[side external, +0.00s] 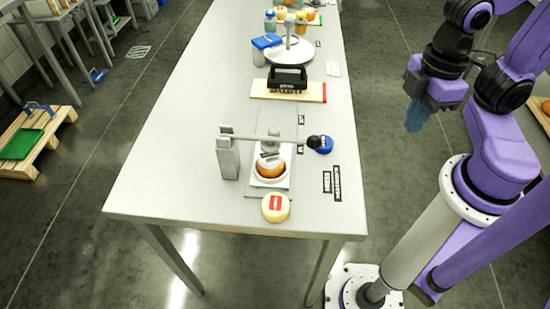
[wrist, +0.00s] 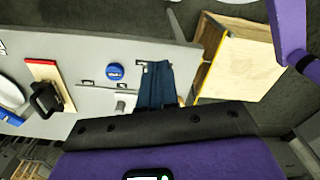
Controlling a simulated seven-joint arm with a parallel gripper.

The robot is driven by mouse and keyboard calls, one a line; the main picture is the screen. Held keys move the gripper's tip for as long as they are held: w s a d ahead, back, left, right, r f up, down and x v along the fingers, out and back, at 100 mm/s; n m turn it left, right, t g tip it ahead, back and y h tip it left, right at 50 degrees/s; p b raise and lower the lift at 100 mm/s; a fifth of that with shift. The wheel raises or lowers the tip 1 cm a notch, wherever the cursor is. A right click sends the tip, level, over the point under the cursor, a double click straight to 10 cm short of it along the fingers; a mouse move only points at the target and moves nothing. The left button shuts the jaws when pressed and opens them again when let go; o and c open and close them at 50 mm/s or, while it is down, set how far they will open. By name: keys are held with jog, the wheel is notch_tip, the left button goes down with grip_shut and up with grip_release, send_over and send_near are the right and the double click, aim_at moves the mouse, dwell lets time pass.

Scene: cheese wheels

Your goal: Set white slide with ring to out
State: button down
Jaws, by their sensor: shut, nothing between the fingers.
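The white slide with a ring (side external: 257,182) sits on the grey base of a press on the table, under the press's lever. An orange, round cheese (side external: 268,169) lies inside the ring. The lever (side external: 268,137) runs across above it from a grey post (side external: 228,158) to a dark knob. My gripper (side external: 414,127) has blue fingers, shut and empty, in the air off the table's right edge, well apart from the slide. The fingers also show in the wrist view (wrist: 156,88). I cannot make out the slide in the wrist view.
A yellow cheese with a red label (side external: 276,208) stands in front of the press. A blue round thing (side external: 320,144) lies by the lever's knob. A black-handled brush (side external: 288,78) is on a board behind. Further back is a round turntable (side external: 298,52). The table's left side is clear.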

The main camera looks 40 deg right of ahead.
jog(key=c, duration=1.2)
grip_release()
jog(key=shift+w+a, duration=0.15)
jog(key=o, duration=0.4)
jog(key=shift+w+a+r, duration=0.15)
jog(key=shift+w+a, duration=0.2)
jog(key=shift+w, duration=0.05)
jog(key=m, duration=0.6)
send_over(275, 130)
notch_tip(275, 130, down, 17)
jog(key=shift+f, duration=0.1)
grip_shut()
